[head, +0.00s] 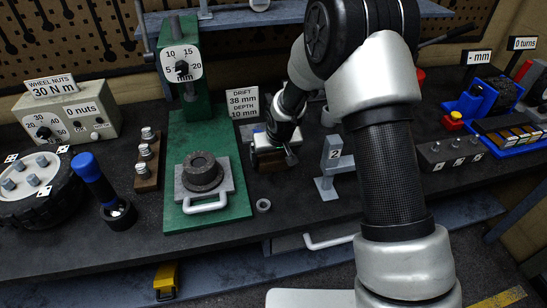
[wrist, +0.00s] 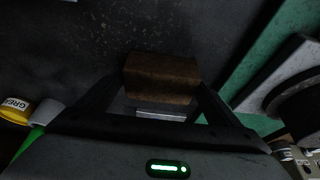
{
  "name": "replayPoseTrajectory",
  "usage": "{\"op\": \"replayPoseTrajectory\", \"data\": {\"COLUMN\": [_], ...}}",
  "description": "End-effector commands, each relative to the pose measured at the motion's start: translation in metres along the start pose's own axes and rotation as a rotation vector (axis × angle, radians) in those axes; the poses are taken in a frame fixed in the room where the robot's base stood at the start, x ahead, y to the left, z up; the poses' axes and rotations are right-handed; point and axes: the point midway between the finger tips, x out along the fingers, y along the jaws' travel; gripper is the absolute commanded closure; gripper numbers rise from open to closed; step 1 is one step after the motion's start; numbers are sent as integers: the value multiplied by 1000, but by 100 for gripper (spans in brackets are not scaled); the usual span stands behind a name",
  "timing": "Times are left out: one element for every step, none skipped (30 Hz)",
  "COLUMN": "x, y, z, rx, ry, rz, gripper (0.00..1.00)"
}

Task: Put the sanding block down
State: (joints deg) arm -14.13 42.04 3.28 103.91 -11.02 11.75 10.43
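The sanding block, a brown block with a pale strip along its lower edge, shows in the wrist view (wrist: 162,76) between the two dark fingers of my gripper (wrist: 162,90). The fingers reach its left and right sides and appear to grip it. In the head view my gripper (head: 272,150) is low over the dark bench (head: 300,205), just right of the green press, with brown of the block below it. The wrist and arm partly hide it there. I cannot tell whether the block's underside touches the bench.
The green press (head: 178,130) with a grey plate and handle stands close left. A grey stand marked 2 (head: 331,165) is close right, and a small ring (head: 263,205) lies in front. A drift sign (head: 243,102) stands behind. Bare bench lies in front of the gripper.

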Motion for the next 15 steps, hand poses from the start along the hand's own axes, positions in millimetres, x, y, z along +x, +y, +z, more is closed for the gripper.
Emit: {"op": "replayPoseTrajectory", "data": {"x": [0, 0, 0, 0, 0, 0, 0, 0, -1, -2, -3, -6, -7, -10, -16], "y": [0, 0, 0, 0, 0, 0, 0, 0, 0, 0, 0, 0, 0, 0, 0], "z": [0, 0, 0, 0, 0, 0, 0, 0, 0, -1, -1, -2, -2, -2, -3], "rx": [0, 0, 0, 0, 0, 0, 0, 0, 0, 0, 0, 0, 0, 1, 1], "ry": [0, 0, 0, 0, 0, 0, 0, 0, 0, 0, 0, 0, 1, 2, 4], "rz": [0, 0, 0, 0, 0, 0, 0, 0, 0, 0, 0, 0, 0, 0, 0], "gripper": [4, 3, 3, 3, 3, 3, 3, 3, 3, 3, 3, 3, 3, 3, 3]}}
